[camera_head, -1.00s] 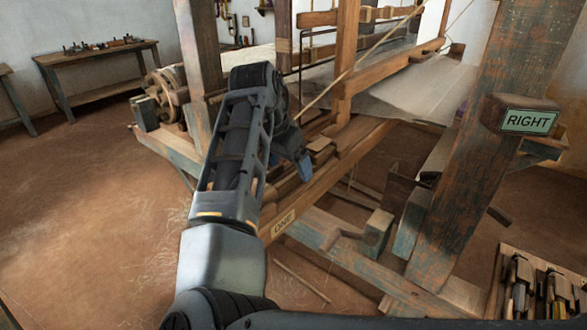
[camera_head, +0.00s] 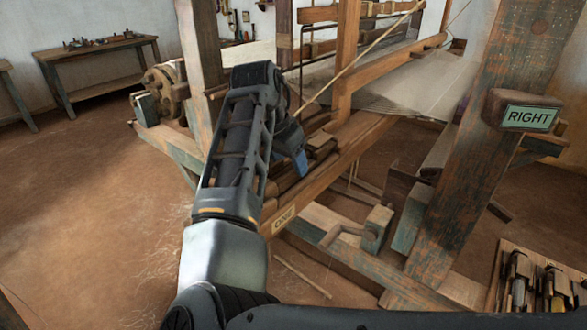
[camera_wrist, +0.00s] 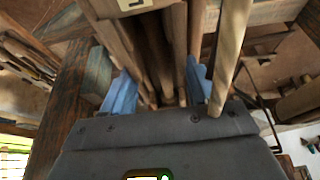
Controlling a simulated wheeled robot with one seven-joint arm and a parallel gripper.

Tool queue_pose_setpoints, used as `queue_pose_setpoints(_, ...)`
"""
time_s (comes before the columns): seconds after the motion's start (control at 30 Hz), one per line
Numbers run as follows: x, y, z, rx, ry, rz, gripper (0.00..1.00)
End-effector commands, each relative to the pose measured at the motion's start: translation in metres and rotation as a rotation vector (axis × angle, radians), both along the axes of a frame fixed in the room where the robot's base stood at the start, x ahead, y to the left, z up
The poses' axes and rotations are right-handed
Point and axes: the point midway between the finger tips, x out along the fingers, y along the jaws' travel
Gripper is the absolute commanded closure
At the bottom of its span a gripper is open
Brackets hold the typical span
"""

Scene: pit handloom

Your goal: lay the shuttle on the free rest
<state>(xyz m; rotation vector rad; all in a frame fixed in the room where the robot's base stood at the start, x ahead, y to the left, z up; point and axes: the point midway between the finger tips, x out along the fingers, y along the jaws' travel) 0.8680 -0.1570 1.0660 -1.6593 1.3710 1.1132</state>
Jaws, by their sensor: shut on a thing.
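My gripper (camera_head: 301,163) is over the long wooden beam of the loom, to the right of my forearm. In the wrist view its two blue fingers (camera_wrist: 161,92) stand apart on either side of brown wooden strips. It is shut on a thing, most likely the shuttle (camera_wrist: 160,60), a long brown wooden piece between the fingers. Its ends and outline are hard to tell from the slats beside it. In the head view my arm hides most of it. I cannot pick out the free rest for certain.
The long beam (camera_head: 345,165) carries a small label (camera_head: 284,219). A thick post with a RIGHT sign (camera_head: 530,117) stands at the right. A tray of tools (camera_head: 540,285) is at the lower right. A pale rod (camera_wrist: 230,50) crosses close to the right finger. Open floor lies left.

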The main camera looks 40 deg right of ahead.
Motion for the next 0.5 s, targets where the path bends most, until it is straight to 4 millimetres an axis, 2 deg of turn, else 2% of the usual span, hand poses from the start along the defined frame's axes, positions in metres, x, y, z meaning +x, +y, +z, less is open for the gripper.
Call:
queue_pose_setpoints(0.03, 0.000, 0.000, -0.001, 0.001, 0.001, 0.001, 0.81)
queue_pose_setpoints(0.1, 0.000, 0.000, 0.000, 0.001, 0.001, 0.000, 0.87)
queue_pose_setpoints(0.33, 0.000, 0.000, 0.001, 0.001, 0.001, 0.000, 0.87)
queue_pose_setpoints(0.5, 0.000, 0.000, 0.010, 0.000, -0.001, -0.002, 0.87)
